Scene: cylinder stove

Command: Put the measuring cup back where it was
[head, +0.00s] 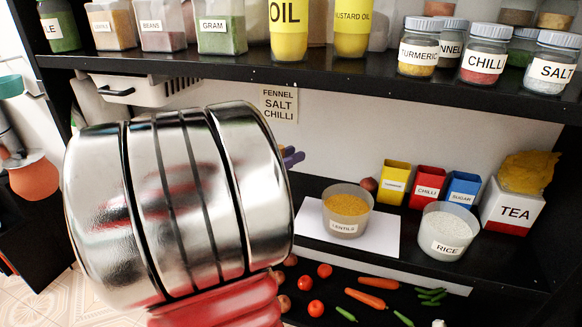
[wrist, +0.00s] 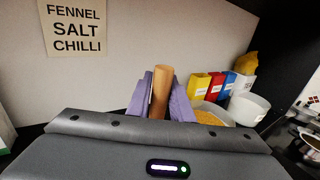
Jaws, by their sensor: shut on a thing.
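My gripper (wrist: 161,82) shows in the wrist view as two purple fingers. They are shut on an upright brown rod-like piece, which looks like the handle of the measuring cup (wrist: 162,92). The cup's bowl cannot be made out. In the head view only a bit of my purple gripper (head: 293,157) shows, above the lower shelf and left of the lentils; the held piece is hidden there. The tub of lentils (head: 345,228) stands on a white sheet (head: 384,240). The tub of rice (head: 446,249) stands to its right.
My shiny arm link covers the left of the head view. Behind the tubs stand yellow (head: 394,180), red (head: 427,188) and blue (head: 461,190) boxes and a TEA box (head: 511,212). The upper shelf (head: 330,79) with jars hangs overhead. Vegetables lie below.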

